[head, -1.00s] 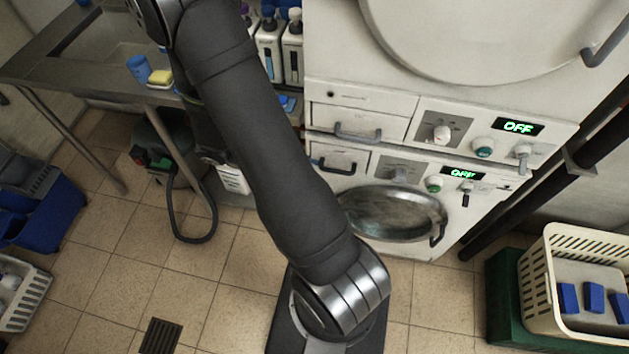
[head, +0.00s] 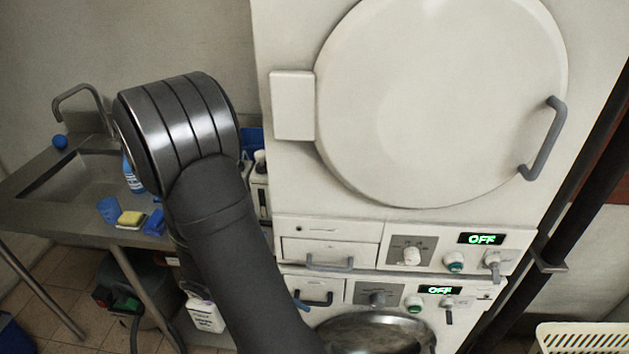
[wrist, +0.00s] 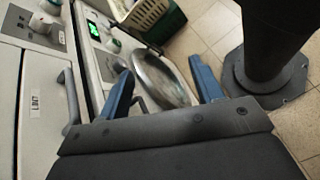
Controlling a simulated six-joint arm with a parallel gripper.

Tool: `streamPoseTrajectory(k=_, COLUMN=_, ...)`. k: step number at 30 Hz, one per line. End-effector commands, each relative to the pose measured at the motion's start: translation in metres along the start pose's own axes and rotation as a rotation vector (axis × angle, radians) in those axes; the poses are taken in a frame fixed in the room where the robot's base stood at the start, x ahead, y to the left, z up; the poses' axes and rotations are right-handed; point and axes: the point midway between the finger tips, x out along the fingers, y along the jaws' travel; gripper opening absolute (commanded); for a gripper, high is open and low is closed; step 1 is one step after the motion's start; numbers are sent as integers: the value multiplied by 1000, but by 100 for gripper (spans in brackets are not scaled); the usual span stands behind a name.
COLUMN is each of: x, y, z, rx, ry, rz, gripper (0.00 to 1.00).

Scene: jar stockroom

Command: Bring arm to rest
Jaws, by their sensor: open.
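My gripper (wrist: 163,95) shows in the wrist view with its two blue fingers spread wide and nothing between them. It is close in front of the stacked machines, with the round glass door (wrist: 160,78) of the lower machine seen beyond the fingers. In the head view my dark arm rises in front of the machines' left side, and a small blue piece that may be a fingertip shows beside it. The rest of the gripper is hidden there. The upper machine (head: 440,100) has its large round door shut, and both displays read OFF.
A steel sink counter (head: 40,215) stands at the left, with a blue cup (head: 110,210), a yellow sponge (head: 131,218) and bottles. A cream basket (head: 585,338) is at the lower right. Grey door and drawer handles stick out from the machines. Tiled floor is open beside my base.

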Motion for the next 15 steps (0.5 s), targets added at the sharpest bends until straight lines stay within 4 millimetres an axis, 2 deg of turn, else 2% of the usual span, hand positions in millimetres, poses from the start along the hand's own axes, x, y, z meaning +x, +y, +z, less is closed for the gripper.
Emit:
streamPoseTrajectory(k=8, x=-6, y=2, z=-12, rx=22, ry=-2, rz=59, gripper=60)
streamPoseTrajectory(k=15, x=-23, y=4, z=-40, rx=90, ry=10, rz=203, gripper=60)
